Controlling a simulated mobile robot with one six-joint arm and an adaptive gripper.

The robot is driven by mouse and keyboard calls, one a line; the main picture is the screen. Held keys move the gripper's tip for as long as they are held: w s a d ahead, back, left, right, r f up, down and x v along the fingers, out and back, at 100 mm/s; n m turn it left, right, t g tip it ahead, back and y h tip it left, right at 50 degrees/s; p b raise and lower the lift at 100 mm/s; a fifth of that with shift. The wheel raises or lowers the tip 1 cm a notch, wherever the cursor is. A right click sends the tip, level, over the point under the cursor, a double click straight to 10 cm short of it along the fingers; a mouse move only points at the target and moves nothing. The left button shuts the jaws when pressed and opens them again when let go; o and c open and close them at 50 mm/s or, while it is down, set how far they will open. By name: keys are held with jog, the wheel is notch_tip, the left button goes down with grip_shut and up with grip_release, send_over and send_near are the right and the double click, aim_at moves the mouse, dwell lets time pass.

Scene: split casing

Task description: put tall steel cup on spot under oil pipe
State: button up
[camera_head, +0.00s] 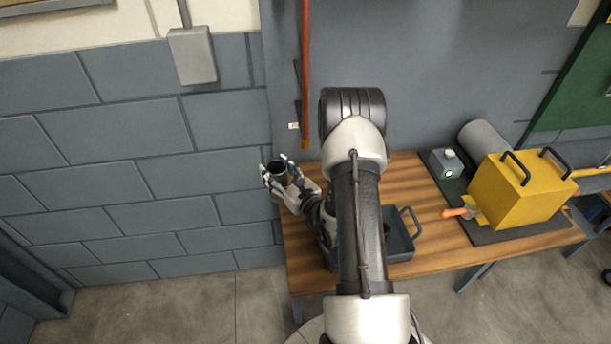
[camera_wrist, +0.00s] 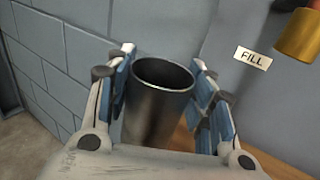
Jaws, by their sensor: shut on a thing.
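The tall steel cup (camera_wrist: 155,108) is dark metal, upright and open at the top. In the wrist view it stands between the blue-padded fingers of my gripper (camera_wrist: 168,95), which is shut on it. In the head view the cup (camera_head: 277,169) and my gripper (camera_head: 276,175) are at the left end of the wooden bench. The oil pipe (camera_head: 305,75) is reddish with a brass end and hangs down the wall, to the right of the cup. Its brass end (camera_wrist: 299,36) shows at the upper right of the wrist view. The spot under the pipe is hidden.
A FILL label (camera_wrist: 253,58) is on the wall near the pipe. On the wooden bench (camera_head: 430,220) are a grey tray with a handle (camera_head: 400,240), a yellow box (camera_head: 515,190) and a small grey box (camera_head: 447,164). A brick wall is close at the left.

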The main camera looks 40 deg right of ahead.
jog(key=s+d+f+b, duration=0.2)
jog(key=d+f, duration=0.1)
jog(key=d, duration=0.5)
jog(key=shift+s+d+f+b, duration=0.2)
jog(key=shift+s+b, duration=0.15)
jog(key=shift+b, duration=0.05)
jog(key=shift+f, duration=0.25)
jog(key=o, duration=1.6)
jog(key=shift+r, duration=0.1)
jog(key=shift+r, duration=0.1)
